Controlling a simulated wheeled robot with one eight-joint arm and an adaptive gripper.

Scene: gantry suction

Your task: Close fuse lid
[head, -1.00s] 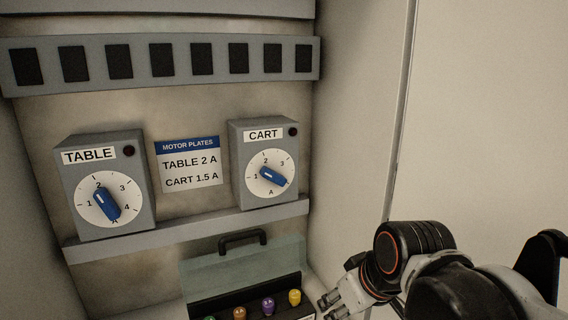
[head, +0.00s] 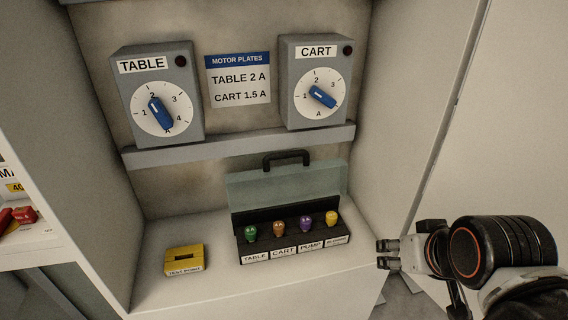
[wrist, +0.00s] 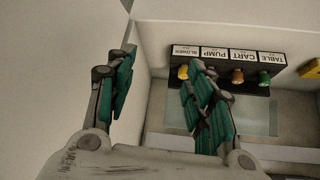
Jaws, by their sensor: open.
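The fuse lid (head: 282,187) is a clear, greenish panel with a dark handle (head: 287,158) along its top edge. It stands raised behind the black fuse box (head: 262,242). Green, orange, purple and yellow fuses sit in the box above labels reading TABLE, CART, PUMP and BLOWER. My gripper (head: 383,254) is to the right of the box, apart from it, open and empty. In the wrist view my gripper's (wrist: 160,95) fingers are spread, and one partly covers the box and the lid (wrist: 258,118).
A yellow block with a slot (head: 184,260) stands on the shelf left of the fuse box. TABLE (head: 158,92) and CART (head: 316,82) dial boxes are on the ledge above. A cabinet side wall (head: 405,110) rises at the right. The shelf front is clear.

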